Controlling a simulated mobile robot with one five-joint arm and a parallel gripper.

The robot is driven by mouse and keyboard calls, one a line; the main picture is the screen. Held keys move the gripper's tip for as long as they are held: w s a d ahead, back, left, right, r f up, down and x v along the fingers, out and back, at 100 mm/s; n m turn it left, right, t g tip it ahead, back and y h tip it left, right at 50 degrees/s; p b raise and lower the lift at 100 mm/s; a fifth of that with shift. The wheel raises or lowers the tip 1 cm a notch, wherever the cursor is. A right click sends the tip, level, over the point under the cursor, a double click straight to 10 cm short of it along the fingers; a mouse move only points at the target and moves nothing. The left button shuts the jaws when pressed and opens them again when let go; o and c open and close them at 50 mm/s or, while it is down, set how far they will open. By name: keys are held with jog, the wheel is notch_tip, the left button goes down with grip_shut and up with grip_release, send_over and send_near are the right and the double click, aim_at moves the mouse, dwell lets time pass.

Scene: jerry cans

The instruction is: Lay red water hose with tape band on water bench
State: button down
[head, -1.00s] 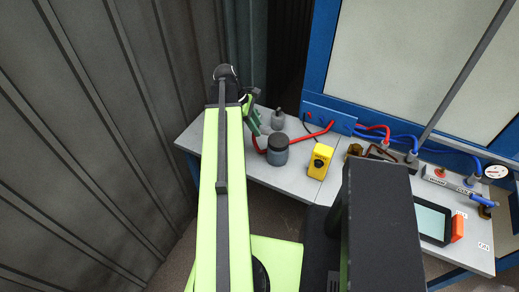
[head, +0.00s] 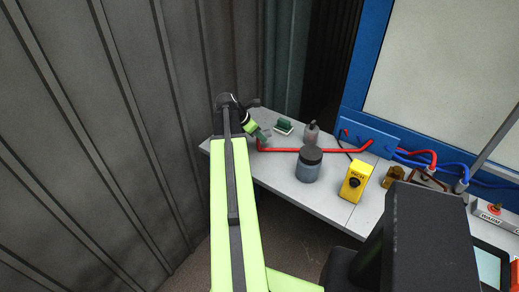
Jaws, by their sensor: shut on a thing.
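The red hose (head: 335,151) runs across the back part of the grey water bench (head: 318,196), from the blue panel at right to its left end by my gripper. It passes behind a dark-lidded jar. I cannot make out a tape band on it. My gripper (head: 263,142), green and dark, points down at the bench's left part. It is shut on the left end of the hose, low over the bench top. Whether the hose end touches the bench is too small to tell.
The jar (head: 309,165), a yellow box (head: 355,182), a grey bottle (head: 311,133) and a small green piece on a white pad (head: 284,126) stand on the bench. Blue hoses (head: 412,162) lie at right. A ribbed wall (head: 110,140) closes the left side.

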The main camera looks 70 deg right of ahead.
jog(key=shift+w+d+f, duration=0.15)
jog(key=shift+w+f, duration=0.3)
jog(key=shift+w, duration=0.2)
notch_tip(320, 180, down, 4)
jog(key=b, duration=0.4)
jog(key=shift+f, duration=0.15)
jog(key=shift+r, duration=0.25)
jog(key=shift+f, duration=0.25)
jog(key=c, duration=1)
grip_release()
jog(key=shift+r, duration=0.1)
